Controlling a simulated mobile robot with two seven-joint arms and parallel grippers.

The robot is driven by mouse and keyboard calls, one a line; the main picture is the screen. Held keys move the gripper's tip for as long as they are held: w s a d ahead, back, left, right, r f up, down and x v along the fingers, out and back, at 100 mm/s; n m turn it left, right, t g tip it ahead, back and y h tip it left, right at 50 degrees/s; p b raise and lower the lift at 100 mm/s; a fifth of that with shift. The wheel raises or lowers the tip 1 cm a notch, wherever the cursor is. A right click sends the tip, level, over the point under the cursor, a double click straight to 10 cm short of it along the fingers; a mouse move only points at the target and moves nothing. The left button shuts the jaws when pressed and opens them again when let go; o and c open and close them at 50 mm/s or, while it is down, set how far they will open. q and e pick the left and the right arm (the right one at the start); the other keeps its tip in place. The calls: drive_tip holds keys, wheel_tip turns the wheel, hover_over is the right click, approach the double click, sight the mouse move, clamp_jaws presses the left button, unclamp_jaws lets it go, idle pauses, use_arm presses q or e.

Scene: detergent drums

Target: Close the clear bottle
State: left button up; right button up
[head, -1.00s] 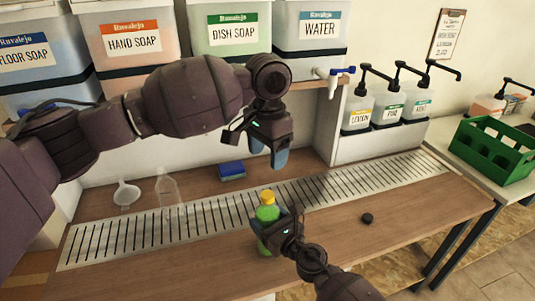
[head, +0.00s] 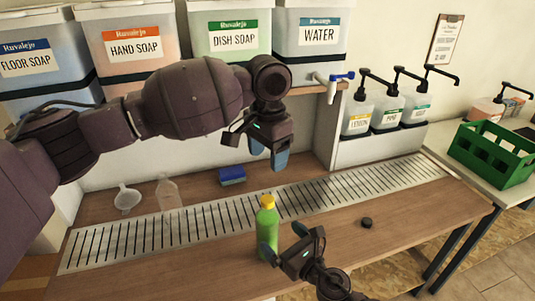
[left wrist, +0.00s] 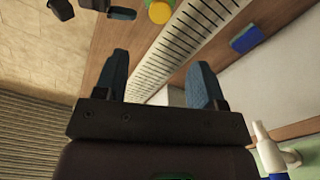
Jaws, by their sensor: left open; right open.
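The clear bottle (head: 168,193) stands at the back left of the counter, behind the metal grate. It is see-through and no cap shows on it. A small black cap (head: 367,222) lies on the wood at the front right. A green bottle (head: 267,230) with a yellow cap stands upright at the front middle; its yellow cap also shows in the left wrist view (left wrist: 159,12). My right gripper (head: 284,242) is open just right of the green bottle, one finger overlapping its lower front. My left gripper (head: 268,151) is open and empty above the counter.
A funnel (head: 127,198) lies left of the clear bottle. A blue sponge (head: 232,175) lies behind the metal grate (head: 330,190). Soap tanks, a tap (head: 333,78) and pump bottles (head: 388,112) line the back. A green crate (head: 493,150) sits at right.

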drive_tip(key=shift+v, duration=2.15)
